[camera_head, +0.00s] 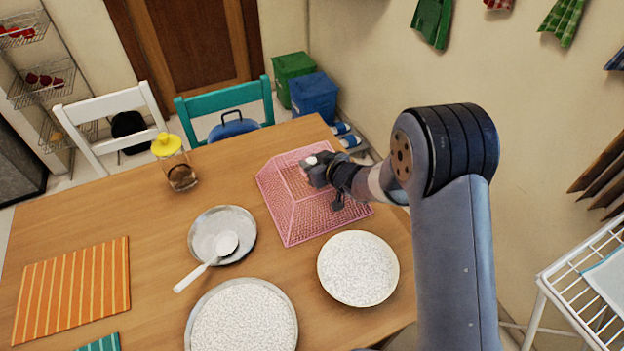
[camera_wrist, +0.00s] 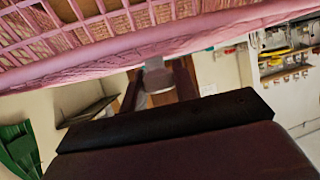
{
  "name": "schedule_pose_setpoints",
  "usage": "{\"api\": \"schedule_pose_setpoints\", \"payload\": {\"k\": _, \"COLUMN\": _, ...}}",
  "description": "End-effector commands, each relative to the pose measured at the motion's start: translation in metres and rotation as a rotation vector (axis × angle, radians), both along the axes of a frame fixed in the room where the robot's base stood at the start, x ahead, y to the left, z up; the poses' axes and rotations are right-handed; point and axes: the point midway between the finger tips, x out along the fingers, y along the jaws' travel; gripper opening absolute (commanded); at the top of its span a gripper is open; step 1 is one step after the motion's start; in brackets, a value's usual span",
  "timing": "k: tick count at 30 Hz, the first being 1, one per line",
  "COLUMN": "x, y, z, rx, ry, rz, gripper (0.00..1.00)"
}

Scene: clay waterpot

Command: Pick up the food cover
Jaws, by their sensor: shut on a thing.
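The food cover (camera_head: 290,203) is a pink mesh dome with sloping sides. It is at the far right part of the wooden table, in the head view. My gripper (camera_head: 311,168) is at the top of the cover, shut on it. In the wrist view the cover's pink lattice and rim (camera_wrist: 150,42) fill the top of the picture, close to the camera. The fingertips are small in the head view, and their exact grip is hard to see. I cannot tell whether the cover's lower edge touches the table.
A plate of rice (camera_head: 358,268) is just in front of the cover. A metal plate with a white spoon (camera_head: 228,243) is to its left, and another rice plate (camera_head: 243,322) is at the front. A yellow-lidded jar (camera_head: 181,177) stands farther left. An orange striped mat (camera_head: 72,291) lies at left.

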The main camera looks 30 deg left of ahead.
Motion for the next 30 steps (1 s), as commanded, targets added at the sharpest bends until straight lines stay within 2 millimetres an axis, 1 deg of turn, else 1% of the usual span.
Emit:
{"api": "schedule_pose_setpoints", "payload": {"k": 1, "x": 0.000, "y": 0.000, "z": 0.000, "rx": 0.000, "ry": 0.000, "rz": 0.000, "gripper": 0.16}}
{"api": "schedule_pose_setpoints", "payload": {"k": 7, "x": 0.000, "y": 0.000, "z": 0.000, "rx": 0.000, "ry": 0.000, "rz": 0.000, "gripper": 0.00}}
{"api": "schedule_pose_setpoints", "payload": {"k": 17, "x": 0.000, "y": 0.000, "z": 0.001, "rx": 0.001, "ry": 0.000, "rz": 0.000, "gripper": 0.00}}
{"api": "schedule_pose_setpoints", "payload": {"k": 20, "x": 0.000, "y": 0.000, "z": 0.006, "rx": 0.002, "ry": -0.001, "rz": 0.000, "gripper": 0.00}}
{"api": "schedule_pose_setpoints", "payload": {"k": 23, "x": 0.000, "y": 0.000, "z": 0.019, "rx": 0.003, "ry": -0.003, "rz": 0.001, "gripper": 0.00}}
{"api": "schedule_pose_setpoints", "payload": {"k": 30, "x": 0.000, "y": 0.000, "z": 0.070, "rx": 0.002, "ry": -0.005, "rz": 0.001, "gripper": 0.00}}
